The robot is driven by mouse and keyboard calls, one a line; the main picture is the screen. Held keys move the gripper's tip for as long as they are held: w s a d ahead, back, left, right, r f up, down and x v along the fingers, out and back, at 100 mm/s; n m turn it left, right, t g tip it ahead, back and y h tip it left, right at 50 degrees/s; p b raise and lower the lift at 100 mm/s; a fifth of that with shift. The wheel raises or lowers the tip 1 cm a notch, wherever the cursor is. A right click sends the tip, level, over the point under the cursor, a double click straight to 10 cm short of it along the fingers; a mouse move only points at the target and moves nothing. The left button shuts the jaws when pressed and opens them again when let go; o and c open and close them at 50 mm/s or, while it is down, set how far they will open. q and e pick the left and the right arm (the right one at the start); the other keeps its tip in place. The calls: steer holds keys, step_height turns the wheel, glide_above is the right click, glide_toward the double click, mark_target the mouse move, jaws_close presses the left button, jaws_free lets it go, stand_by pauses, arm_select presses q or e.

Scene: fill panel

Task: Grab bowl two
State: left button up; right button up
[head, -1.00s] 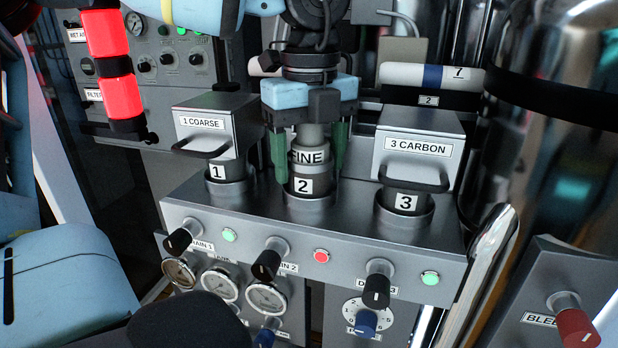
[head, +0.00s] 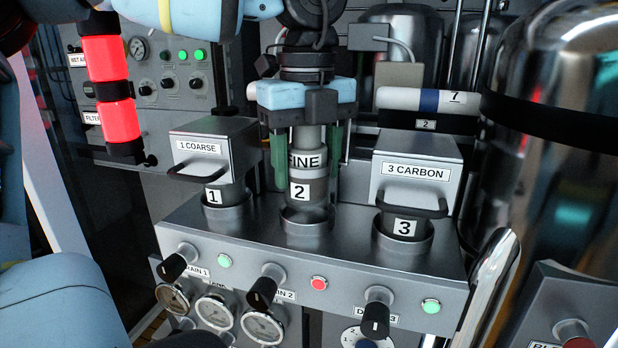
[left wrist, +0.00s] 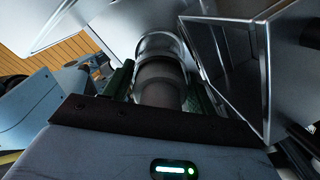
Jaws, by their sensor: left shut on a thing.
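Bowl two (head: 307,175) is a grey cylinder with a "2" label and part of a "FINE" label. My left gripper (head: 307,150) comes down from above with its green fingers on both sides of the bowl's upper part, shut on it. The bowl is upright, and its lower end is at or just above the round socket (head: 306,222) in the middle of the grey panel. In the left wrist view the bowl (left wrist: 160,82) shows between the fingers, with the shiny socket ring beyond. My right gripper is not in view.
The 1 COARSE unit (head: 213,150) stands close on the left and the 3 CARBON unit (head: 417,172) close on the right, both with front handles. Black drain knobs (head: 262,292) stick out of the panel front. A large shiny tank (head: 560,150) stands at right.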

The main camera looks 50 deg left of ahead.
arm_select(q)
steer(key=s+d+r+b, duration=0.1)
steer(key=s+d+r, duration=0.1)
steer(key=s, duration=1.3)
steer(key=shift+s+d+r, duration=0.2)
steer(key=shift+s+d, duration=0.15)
steer(key=shift+d, duration=0.35)
